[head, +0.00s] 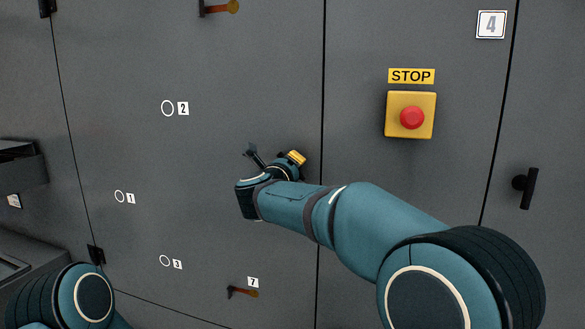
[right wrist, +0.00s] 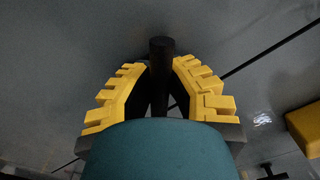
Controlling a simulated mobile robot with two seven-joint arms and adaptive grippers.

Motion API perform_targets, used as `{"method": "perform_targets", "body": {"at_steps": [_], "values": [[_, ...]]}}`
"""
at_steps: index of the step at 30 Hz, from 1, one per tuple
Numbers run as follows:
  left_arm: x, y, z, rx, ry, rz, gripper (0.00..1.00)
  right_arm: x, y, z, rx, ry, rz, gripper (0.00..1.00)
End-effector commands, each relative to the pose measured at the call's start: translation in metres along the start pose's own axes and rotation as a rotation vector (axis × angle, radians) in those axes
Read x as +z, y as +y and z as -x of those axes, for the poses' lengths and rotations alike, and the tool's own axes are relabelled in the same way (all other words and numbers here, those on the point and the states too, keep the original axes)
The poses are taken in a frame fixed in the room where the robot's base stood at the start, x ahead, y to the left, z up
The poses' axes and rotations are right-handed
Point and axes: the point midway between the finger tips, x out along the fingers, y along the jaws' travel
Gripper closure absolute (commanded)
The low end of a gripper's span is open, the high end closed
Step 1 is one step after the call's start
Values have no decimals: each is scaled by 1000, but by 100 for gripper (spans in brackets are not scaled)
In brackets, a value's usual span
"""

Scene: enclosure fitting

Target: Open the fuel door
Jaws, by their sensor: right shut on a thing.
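A large grey door panel (head: 225,60) fills the middle of the head view, with thin dark seams at its sides and no visible gap. No label in view says fuel door. My right gripper (head: 290,158) is against this panel, left of the middle seam. In the right wrist view, its yellow-padded fingers (right wrist: 158,85) are shut on a black handle (right wrist: 162,50) whose end shows between them. In the head view the handle is mostly hidden by my gripper. My left arm shows only at the bottom left; its gripper is out of view.
A red stop button (head: 412,117) on a yellow box sits right of the seam. Another black handle (head: 528,188) is at far right. Small handles sit at the top (head: 220,8) and at label 7 (head: 242,292). A dark ledge (head: 20,170) projects at far left.

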Motion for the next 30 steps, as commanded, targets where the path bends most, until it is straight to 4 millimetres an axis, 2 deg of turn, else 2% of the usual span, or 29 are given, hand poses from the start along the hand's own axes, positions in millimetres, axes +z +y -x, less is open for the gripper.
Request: {"method": "perform_targets", "body": {"at_steps": [3,4,7,8,16,20,23,30], "values": [[0,0,0,0,0,0,54,0,-1,0,-1,-1,0,100],[0,0,0,0,0,0,54,0,-1,0,-1,-1,0,85],[0,0,0,0,0,0,54,0,-1,0,-1,-1,0,50],[0,0,0,0,0,0,54,0,-1,0,-1,-1,0,47],[0,0,0,0,0,0,54,0,0,0,-1,-1,1,47],[0,0,0,0,0,0,54,1,0,7,0,-2,1,47],[0,0,0,0,0,0,54,1,-1,21,1,-3,0,47],[0,0,0,0,0,0,54,1,0,70,1,-3,0,47]]}}
